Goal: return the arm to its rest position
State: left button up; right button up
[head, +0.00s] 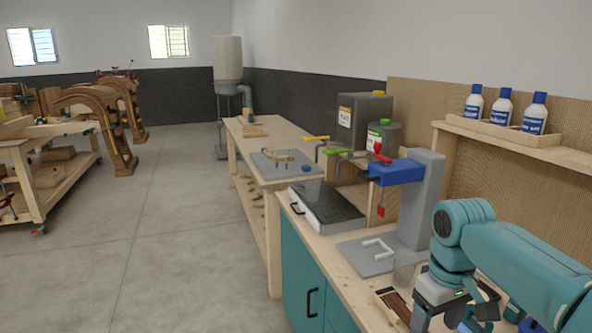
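My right arm (510,255) comes in from the right edge, teal and bent, over the near end of the workbench. Its gripper (472,322) points down at the bottom edge of the head view. The fingers are dark, small and partly cut off, so I cannot tell whether they are open or shut, or whether they hold anything. My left arm and gripper are not in view.
Close to the arm are a clear cup (404,272), a dark-topped wooden piece (393,304) and a grey stand with a blue head (397,172). Bottles (503,106) stand on a wall shelf (560,152). The floor (170,240) left of the bench is clear.

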jog(key=s+a+f+y, duration=0.1)
jog(key=s+a+f, duration=0.15)
jog(key=f, duration=0.65)
jog(key=s+a+f+m+y, duration=0.1)
jog(key=a+f, duration=0.2)
jog(key=f, duration=0.7)
jog(key=s+a+f+y, duration=0.1)
jog(key=a+f, duration=0.2)
jog(key=f, duration=0.6)
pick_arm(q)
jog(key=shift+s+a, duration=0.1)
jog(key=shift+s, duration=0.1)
pick_arm(e)
jog(key=s+a+f+m, duration=0.2)
jog(key=s+f, duration=0.4)
jog(key=s, duration=0.3)
jog(key=s+a+f+m+y, duration=0.1)
jog(key=s+a+f+m, duration=0.1)
jog(key=s+f, duration=0.3)
jog(key=s, duration=0.4)
jog(key=shift+a+f+m, duration=0.15)
jog(key=shift+f+m, duration=0.2)
jog(key=shift+m, duration=0.05)
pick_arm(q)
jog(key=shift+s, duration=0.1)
pick_arm(e)
jog(key=shift+s, duration=0.1)
